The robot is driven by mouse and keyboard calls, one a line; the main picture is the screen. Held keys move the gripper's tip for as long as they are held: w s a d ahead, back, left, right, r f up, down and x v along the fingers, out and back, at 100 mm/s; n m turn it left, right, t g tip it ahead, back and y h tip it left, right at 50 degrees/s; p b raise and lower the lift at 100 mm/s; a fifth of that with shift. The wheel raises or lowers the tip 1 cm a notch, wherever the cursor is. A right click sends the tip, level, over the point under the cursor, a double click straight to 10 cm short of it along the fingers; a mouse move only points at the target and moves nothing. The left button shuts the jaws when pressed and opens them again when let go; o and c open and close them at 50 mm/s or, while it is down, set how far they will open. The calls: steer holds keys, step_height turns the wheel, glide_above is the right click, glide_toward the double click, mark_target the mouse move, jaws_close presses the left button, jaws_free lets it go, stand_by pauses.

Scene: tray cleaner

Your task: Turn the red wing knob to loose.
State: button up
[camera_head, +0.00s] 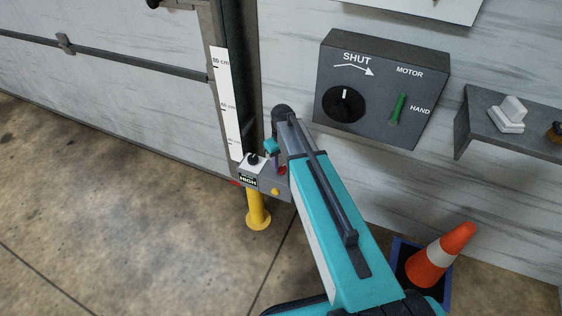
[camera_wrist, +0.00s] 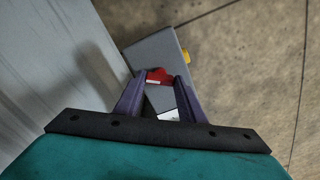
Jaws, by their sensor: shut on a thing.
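The red wing knob (camera_wrist: 159,75) sits on a small grey box (camera_wrist: 151,54) in the wrist view. The purple fingers of my gripper (camera_wrist: 161,83) stand on either side of it and are shut on it. In the head view the red wing knob (camera_head: 282,170) shows only in part, with my arm in front of it. My gripper (camera_head: 274,162) reaches it there from above. Any marking for loose or tight around the knob is not legible.
The grey box stands on a yellow post (camera_head: 257,211) and carries a black knob (camera_head: 253,159), a HIGH label (camera_head: 248,181) and a yellow button (camera_head: 275,191). A control box (camera_head: 383,90) and a shelf (camera_head: 520,125) are on the wall. An orange cone (camera_head: 440,255) stands at lower right.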

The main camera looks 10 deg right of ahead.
mark_target(282, 166)
steer(key=n+p, duration=0.2)
steer(key=n, duration=0.4)
steer(key=shift+w, duration=0.15)
steer(key=shift+n, duration=0.3)
steer(key=o, duration=1)
steer(key=shift+o, duration=0.2)
steer(key=shift+r, duration=0.2)
step_height(282, 166, up, 14)
steer(key=shift+f, duration=0.25)
steer(key=shift+f, duration=0.1)
